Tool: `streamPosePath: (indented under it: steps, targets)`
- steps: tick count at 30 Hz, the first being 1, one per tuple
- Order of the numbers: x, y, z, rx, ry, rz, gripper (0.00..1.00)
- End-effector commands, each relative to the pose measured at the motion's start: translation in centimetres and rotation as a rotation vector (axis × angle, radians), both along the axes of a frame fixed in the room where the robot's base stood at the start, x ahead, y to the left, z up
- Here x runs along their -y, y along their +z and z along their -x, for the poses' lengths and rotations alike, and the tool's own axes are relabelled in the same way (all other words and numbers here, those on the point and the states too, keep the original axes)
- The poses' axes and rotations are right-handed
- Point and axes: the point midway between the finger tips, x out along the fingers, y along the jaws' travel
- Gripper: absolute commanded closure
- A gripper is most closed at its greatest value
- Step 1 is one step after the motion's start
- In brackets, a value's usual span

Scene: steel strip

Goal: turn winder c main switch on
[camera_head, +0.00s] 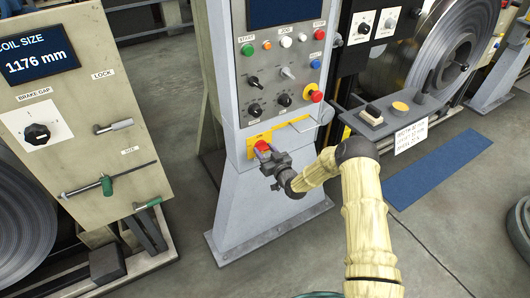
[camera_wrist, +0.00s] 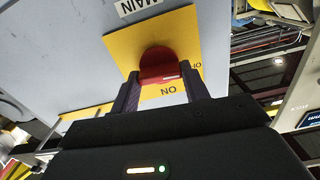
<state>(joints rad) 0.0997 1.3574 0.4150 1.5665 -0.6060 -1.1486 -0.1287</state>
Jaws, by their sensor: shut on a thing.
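The main switch is a red rotary handle (camera_head: 262,147) on a yellow plate, low on the front of the grey control pedestal (camera_head: 250,180). My gripper (camera_head: 266,153) reaches it from the lower right, its fingers at the handle. In the wrist view the red handle (camera_wrist: 158,66) sits between the two dark fingers of my gripper (camera_wrist: 160,85), which are shut on it. The fingers hide part of the handle and plate.
Above the switch, the pedestal panel (camera_head: 262,85) carries several buttons and knobs and a red emergency button (camera_head: 316,96). A brake panel (camera_head: 75,120) with levers stands left. A shelf (camera_head: 395,115) with a label juts out right. Floor between them is clear.

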Motion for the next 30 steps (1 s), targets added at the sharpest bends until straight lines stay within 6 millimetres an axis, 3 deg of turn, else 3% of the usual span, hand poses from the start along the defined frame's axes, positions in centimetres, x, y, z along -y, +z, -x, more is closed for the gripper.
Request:
streamPosePath:
  steps: [30]
  targets:
    - [0.30, -0.50, -0.10, -0.489, -0.001, -0.723, 0.77]
